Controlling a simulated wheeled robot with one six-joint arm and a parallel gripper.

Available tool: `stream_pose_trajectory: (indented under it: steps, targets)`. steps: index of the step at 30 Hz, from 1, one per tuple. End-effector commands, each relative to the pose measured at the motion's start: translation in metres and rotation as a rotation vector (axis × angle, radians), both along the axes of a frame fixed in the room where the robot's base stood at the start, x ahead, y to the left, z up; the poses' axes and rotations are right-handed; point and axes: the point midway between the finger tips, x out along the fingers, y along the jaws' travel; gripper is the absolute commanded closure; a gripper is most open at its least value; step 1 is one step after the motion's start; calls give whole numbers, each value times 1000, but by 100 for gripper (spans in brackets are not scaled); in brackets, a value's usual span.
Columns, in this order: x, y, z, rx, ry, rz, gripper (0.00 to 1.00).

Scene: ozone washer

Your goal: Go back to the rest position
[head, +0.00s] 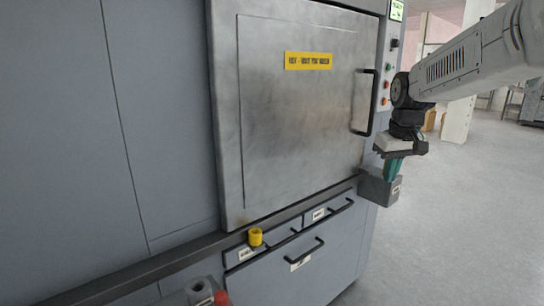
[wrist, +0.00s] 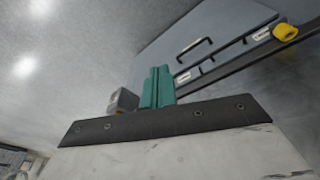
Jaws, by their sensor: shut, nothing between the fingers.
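My gripper (head: 391,170) is at the right in the head view, at the end of my white arm. Its green fingers point down and are shut with nothing between them. They also show together in the wrist view (wrist: 157,87). In the head view the fingers overlap a grey box (head: 379,188) on the machine's right side; I cannot tell whether they touch it. The machine's large metal door (head: 300,120) is shut, with a black handle (head: 363,103) and a yellow label.
Labelled drawers (head: 327,212) with black handles sit under the door, shut. A yellow cap (head: 255,237) stands on the ledge. A red-tipped item (head: 221,298) is at the bottom. Buttons (head: 386,85) line the machine's right edge. The grey floor (head: 460,220) at the right is open.

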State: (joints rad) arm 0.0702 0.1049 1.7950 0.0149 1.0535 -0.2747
Motion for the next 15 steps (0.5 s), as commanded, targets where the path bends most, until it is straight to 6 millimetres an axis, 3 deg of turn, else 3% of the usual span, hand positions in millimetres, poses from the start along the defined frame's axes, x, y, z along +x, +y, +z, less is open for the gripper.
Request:
stream_pose_trajectory:
  steps: [1,6,12,15]
  targets:
    - [-35,5,1,7,26,-29,100]
    - [-144,17,-8,20,115,-129,100]
    - [-259,26,-28,21,176,-207,100]
    - [-305,29,-41,20,180,-221,100]
